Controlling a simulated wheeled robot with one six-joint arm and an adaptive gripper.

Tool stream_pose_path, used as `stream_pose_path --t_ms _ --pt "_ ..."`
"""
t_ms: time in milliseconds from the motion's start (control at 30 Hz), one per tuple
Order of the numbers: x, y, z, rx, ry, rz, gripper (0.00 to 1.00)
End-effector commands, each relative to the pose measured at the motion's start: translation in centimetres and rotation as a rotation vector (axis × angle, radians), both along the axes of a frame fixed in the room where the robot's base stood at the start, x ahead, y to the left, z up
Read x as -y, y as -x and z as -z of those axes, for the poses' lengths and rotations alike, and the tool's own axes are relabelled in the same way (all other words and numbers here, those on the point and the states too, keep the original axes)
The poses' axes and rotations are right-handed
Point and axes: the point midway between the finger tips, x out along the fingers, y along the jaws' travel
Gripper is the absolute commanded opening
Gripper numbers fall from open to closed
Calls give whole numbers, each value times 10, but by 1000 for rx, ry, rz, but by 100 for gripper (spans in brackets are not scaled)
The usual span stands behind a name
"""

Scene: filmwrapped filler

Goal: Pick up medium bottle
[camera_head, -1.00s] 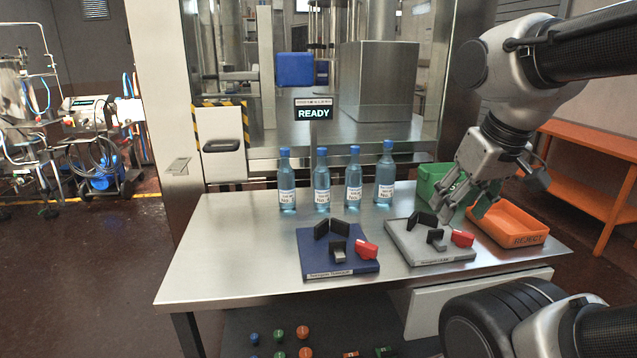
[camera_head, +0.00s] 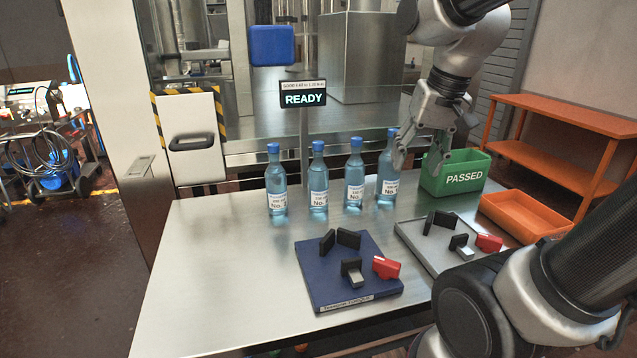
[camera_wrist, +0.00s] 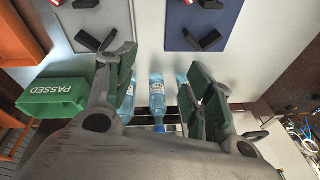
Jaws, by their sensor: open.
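Several blue-tinted bottles with blue caps and white "No." labels stand upright in a row on the steel table: the leftmost (camera_head: 277,190), the second (camera_head: 318,183), the third (camera_head: 354,183) and the rightmost (camera_head: 388,178). They look alike in size, so I cannot tell which is the medium one. My gripper (camera_head: 422,155) is open and empty, right beside the rightmost bottle in the head view and partly overlapping it. In the wrist view my open fingers (camera_wrist: 160,70) spread wide; one bottle (camera_wrist: 157,92) shows in the gap, and others are partly hidden behind the fingers.
A green "PASSED" bin (camera_head: 463,179) stands right of the bottles, with an orange tray (camera_head: 525,218) in front of it. A blue fixture board (camera_head: 325,285) and a grey one (camera_head: 412,235) lie nearer. The table's left part (camera_head: 215,260) is clear.

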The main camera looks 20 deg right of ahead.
Motion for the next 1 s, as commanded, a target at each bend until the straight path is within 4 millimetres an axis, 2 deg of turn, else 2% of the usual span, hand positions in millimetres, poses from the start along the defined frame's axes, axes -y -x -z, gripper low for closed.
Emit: stream_pose_path --t_ms 267,467,600,700,800,1000 --pt "-25 -67 0 -72 -134 334 53" --pt "-55 -141 5 -159 -307 830 53" --pt "-77 -191 6 -233 -455 1281 53" --pt "-88 -213 3 -281 -543 1552 53" --pt "-95 -227 1 -321 -606 1748 53" --pt "-101 -238 2 -358 -655 1915 53"
